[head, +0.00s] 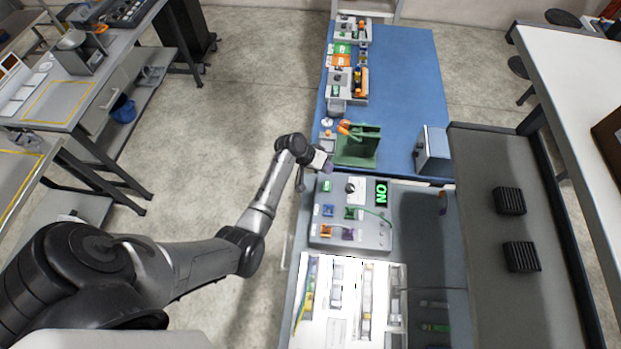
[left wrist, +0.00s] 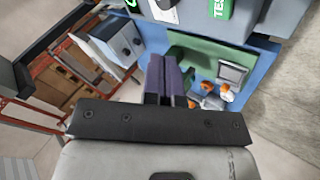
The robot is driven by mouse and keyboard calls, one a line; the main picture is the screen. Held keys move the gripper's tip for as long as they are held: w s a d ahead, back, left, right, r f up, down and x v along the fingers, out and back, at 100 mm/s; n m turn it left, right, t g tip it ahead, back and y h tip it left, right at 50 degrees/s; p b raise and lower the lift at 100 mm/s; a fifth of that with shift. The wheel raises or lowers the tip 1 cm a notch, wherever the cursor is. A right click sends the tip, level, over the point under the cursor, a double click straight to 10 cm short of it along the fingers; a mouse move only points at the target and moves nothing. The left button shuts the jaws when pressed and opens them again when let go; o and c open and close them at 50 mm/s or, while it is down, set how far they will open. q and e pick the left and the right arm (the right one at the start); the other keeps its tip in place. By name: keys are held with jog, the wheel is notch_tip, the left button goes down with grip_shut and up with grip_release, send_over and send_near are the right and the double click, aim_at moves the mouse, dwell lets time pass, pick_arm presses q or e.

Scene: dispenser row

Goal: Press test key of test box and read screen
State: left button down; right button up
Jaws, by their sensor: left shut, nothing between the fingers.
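The grey test box (head: 350,235) lies on the bench in the head view. Its dark screen (head: 381,192) shows green letters turned sideways, which look like NO. The green test key (head: 326,186) is at the box's far left corner. In the left wrist view the key, marked TEST (left wrist: 218,8), is at the top edge, partly cut off. My left gripper (head: 326,167) is shut and empty, just beyond the key and apart from it. Its purple fingers also show in the left wrist view (left wrist: 168,80). My right gripper is not in view.
A green holder (head: 358,150) with orange-tipped parts stands just beyond the box on a blue mat (head: 405,85). A white tray (head: 345,300) of parts lies on the near side. A raised grey shelf (head: 500,290) stands to the right. Open floor lies left.

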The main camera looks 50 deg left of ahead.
pick_arm(q)
jog(key=shift+w+m+t, duration=0.4)
jog(key=shift+m+t, duration=0.1)
jog(key=shift+m, duration=0.4)
jog(key=shift+f, duration=0.1)
jog(key=b, duration=0.6)
send_over(326, 184)
notch_tip(326, 184, down, 6)
jog(key=shift+f, duration=0.2)
notch_tip(326, 184, down, 2)
jog(key=shift+b, duration=0.95)
jog(key=shift+f, duration=0.15)
